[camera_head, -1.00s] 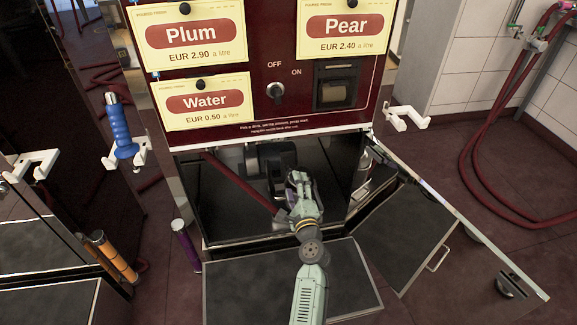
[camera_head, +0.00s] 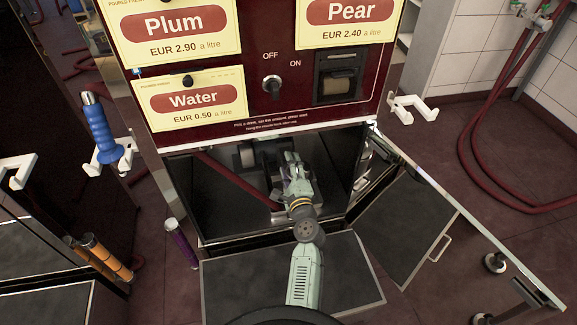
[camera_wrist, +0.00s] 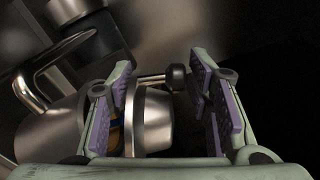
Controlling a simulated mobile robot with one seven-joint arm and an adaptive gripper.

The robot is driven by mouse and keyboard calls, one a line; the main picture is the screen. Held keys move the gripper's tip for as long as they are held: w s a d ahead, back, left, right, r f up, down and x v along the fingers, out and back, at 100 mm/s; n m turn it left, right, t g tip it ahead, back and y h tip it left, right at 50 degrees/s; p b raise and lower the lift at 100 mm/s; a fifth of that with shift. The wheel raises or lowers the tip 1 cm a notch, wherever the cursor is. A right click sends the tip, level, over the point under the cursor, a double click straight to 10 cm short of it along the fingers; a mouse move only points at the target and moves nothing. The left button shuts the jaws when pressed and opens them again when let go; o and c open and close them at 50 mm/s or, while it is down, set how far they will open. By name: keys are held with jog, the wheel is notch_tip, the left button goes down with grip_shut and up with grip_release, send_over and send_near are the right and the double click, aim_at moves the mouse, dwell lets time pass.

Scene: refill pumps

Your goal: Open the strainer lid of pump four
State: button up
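My gripper (camera_head: 292,168) reaches through the open front of a pump cabinet (camera_head: 190,200). In the wrist view my gripper (camera_wrist: 160,68) is open, its purple pads wide apart. Between and below the pads is a rounded metal part (camera_wrist: 153,120), which looks like the strainer lid, partly covered by the left finger. A short metal lever with a black ball knob (camera_wrist: 176,77) stands near the right finger, between the fingers. I cannot tell whether either finger touches it. A metal body (camera_wrist: 45,130) lies left of the fingers. No pump number is readable.
The cabinet door (camera_head: 405,230) stands open to the right, and a dark panel (camera_head: 345,265) lies below the opening. A red hose (camera_head: 235,180) crosses the cabinet inside. A curved metal handle (camera_wrist: 25,92) is at left in the wrist view.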

grip_shut()
dwell(0.3)
jog(key=shift+w+r, duration=0.1)
jog(key=shift+r, duration=0.05)
